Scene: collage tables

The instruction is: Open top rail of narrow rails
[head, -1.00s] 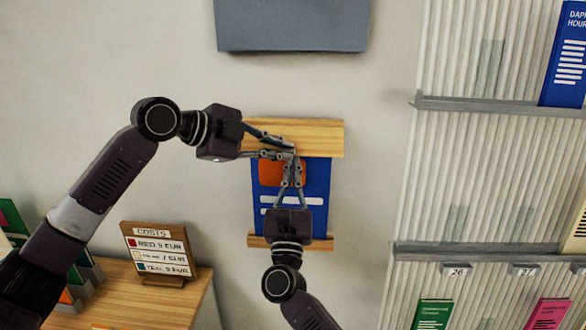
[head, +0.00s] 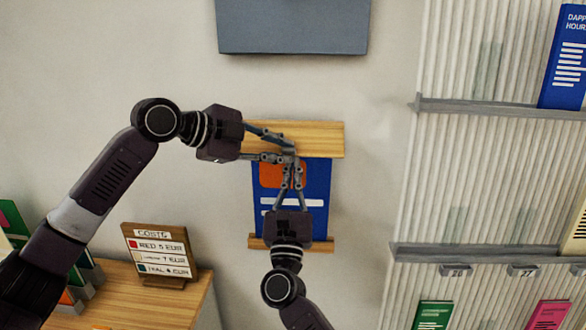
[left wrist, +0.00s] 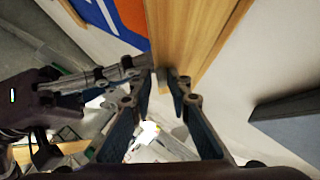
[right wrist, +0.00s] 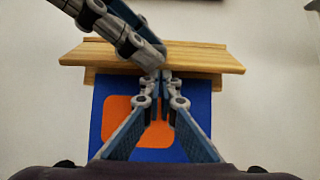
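The narrow top rail (head: 325,140) is a pale wooden bar on the wall, above a blue poster (head: 320,182) with an orange patch. A wooden bottom rail (head: 320,244) runs under it. In the right wrist view the top rail (right wrist: 205,57) shows two stacked strips. My left gripper (head: 291,151) reaches in from the left, fingertips close together at the top rail's lower front edge. My right gripper (head: 291,166) comes from below, fingertips nearly together just under it. The tips crowd each other, hiding any contact. In the left wrist view the top rail (left wrist: 195,35) lies beyond the left fingertips.
A grey box (head: 292,26) hangs above the top rail. On the right is a ribbed wall with shelves (head: 490,108) holding leaflets. At lower left a wooden table (head: 185,300) bears a price sign (head: 158,255). The wall right of the poster is bare.

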